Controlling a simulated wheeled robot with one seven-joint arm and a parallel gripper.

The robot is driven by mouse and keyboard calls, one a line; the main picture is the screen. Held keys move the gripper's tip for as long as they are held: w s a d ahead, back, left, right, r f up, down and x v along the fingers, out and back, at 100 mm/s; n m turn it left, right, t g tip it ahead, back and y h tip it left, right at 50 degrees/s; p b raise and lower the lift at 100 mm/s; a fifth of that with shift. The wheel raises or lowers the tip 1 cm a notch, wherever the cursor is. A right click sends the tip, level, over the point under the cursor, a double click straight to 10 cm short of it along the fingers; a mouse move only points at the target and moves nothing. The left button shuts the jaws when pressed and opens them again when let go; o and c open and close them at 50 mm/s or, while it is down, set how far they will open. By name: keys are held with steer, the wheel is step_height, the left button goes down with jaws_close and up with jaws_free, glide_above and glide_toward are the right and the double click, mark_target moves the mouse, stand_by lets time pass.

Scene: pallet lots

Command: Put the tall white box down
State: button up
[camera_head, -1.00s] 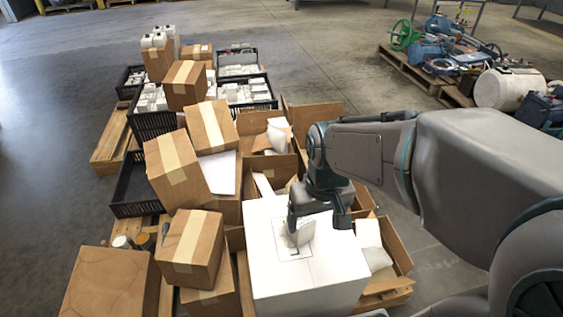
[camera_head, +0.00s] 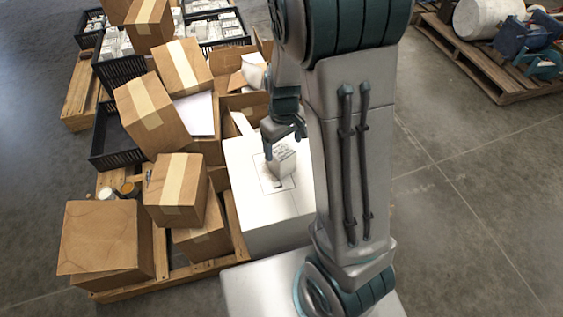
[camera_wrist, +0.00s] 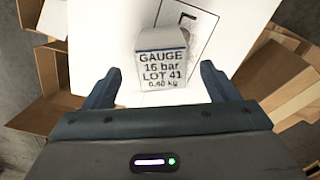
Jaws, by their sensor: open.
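The white box (camera_head: 283,161), labelled "GAUGE 16 bar LOT 41", stands upright on the flat top of a large white block (camera_head: 238,165). It also shows in the wrist view (camera_wrist: 161,62). A thin dark rectangular outline (camera_wrist: 207,30) with a mark in it is drawn on the block's top. The box overlaps this outline; its far base edge is hidden. My gripper (camera_head: 286,134) is open, just above and behind the box in the head view. In the wrist view its two fingers (camera_wrist: 160,82) are apart, with clear gaps on both sides of the box.
Open cardboard cartons (camera_head: 243,101) stand close behind the block. Closed brown boxes (camera_head: 176,190) and black crates (camera_head: 115,140) crowd the pallets to the left. My arm covers the block's right side. Bare floor (camera_head: 470,210) lies to the right.

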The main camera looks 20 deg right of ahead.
mark_target(282, 150)
steer(key=f+b, duration=0.1)
steer(key=f, duration=0.1)
steer(key=f+b, duration=0.1)
steer(key=f, duration=0.1)
steer(key=f+b, duration=0.1)
steer(key=f, duration=0.1)
steer(key=shift+w+a+f, duration=0.2)
steer(key=shift+w+f, duration=0.05)
steer(key=shift+f, duration=0.1)
steer(key=shift+r, duration=0.2)
steer(key=c, duration=1.5)
